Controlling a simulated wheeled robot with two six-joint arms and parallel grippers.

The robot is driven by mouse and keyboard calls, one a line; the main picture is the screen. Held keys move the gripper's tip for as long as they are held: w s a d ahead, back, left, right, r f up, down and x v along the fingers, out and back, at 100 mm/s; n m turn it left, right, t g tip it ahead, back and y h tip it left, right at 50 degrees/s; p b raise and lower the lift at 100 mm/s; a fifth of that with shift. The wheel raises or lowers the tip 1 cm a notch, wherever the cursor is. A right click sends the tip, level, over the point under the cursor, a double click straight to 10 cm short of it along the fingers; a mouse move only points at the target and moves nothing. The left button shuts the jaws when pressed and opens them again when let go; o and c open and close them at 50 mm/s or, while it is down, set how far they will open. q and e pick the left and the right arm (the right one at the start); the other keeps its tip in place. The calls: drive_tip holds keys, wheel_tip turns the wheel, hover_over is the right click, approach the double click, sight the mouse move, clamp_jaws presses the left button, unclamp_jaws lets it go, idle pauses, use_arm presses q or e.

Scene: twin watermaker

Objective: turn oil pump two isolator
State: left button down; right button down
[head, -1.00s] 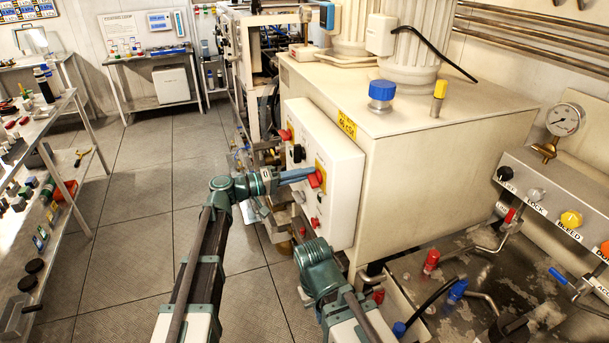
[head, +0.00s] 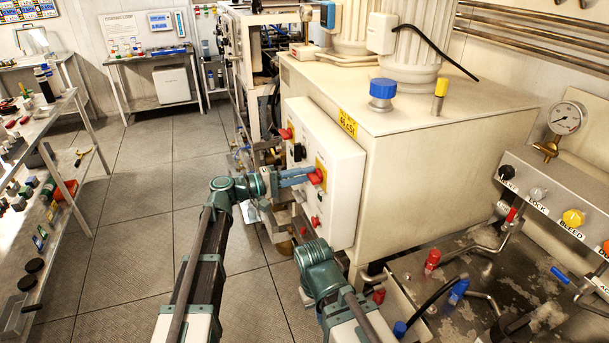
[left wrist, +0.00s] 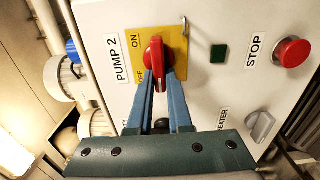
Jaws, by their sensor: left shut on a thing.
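The pump 2 isolator is a red handle (head: 317,177) on a yellow plate (left wrist: 179,45) marked ON and OFF, on the front of a white control box (head: 343,170). In the left wrist view the red handle (left wrist: 155,58) stands roughly upright in the picture, beside the ON and OFF words. A "PUMP 2" label (left wrist: 117,60) is left of the plate. My left gripper (head: 309,175) is shut on the handle. Its blue fingers (left wrist: 160,76) lie on either side of the handle's lower part. My right arm shows at the bottom centre, but its gripper does not show.
The same box carries a red STOP button (left wrist: 292,52), a green square (left wrist: 218,52) and a grey heater knob (left wrist: 261,126). A cluttered bench (head: 75,110) stands at left. The floor between is clear.

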use_arm(q)
drive_tip(key=c, duration=0.8)
unclamp_jaws()
drive_tip(key=shift+c, duration=0.2)
drive_tip(key=shift+a, duration=0.1)
drive_tip(key=v, duration=1.3)
drive_tip(key=shift+a, duration=0.3)
drive_tip(key=shift+s+d, duration=0.1)
drive_tip(key=shift+s, duration=0.1)
